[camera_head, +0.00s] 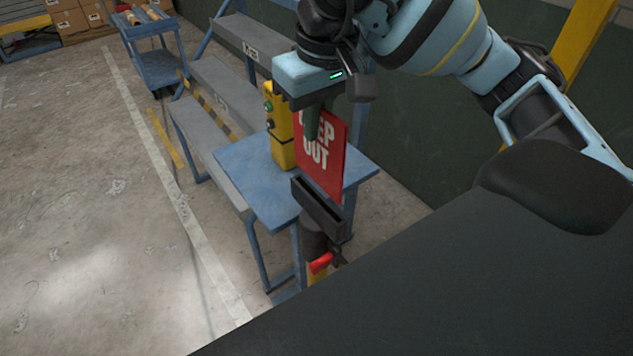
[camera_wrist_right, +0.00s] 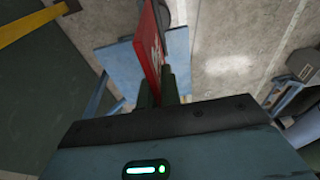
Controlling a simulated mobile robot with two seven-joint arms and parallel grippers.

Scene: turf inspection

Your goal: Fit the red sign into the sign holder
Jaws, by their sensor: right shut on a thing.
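The red sign (camera_head: 322,160) with white "KEEP OUT" lettering hangs upright from my right gripper (camera_head: 312,122) in the head view. The gripper is shut on its upper part and hides some letters. In the right wrist view the red sign (camera_wrist_right: 149,48) appears nearly edge-on between the fingers of my right gripper (camera_wrist_right: 160,82). The sign holder (camera_head: 318,208) is a dark slotted bracket on a post at the near edge of the blue table. The sign's lower edge is close to the slot; I cannot tell whether it touches. My left gripper is not in view.
The blue table (camera_head: 238,168) bears a yellow control box (camera_head: 280,135) behind the sign. A red lever (camera_head: 321,263) is on the post below the holder. Grey stepped shelving (camera_head: 222,88) and a blue cart (camera_head: 158,66) stand farther back. Open floor lies to the left.

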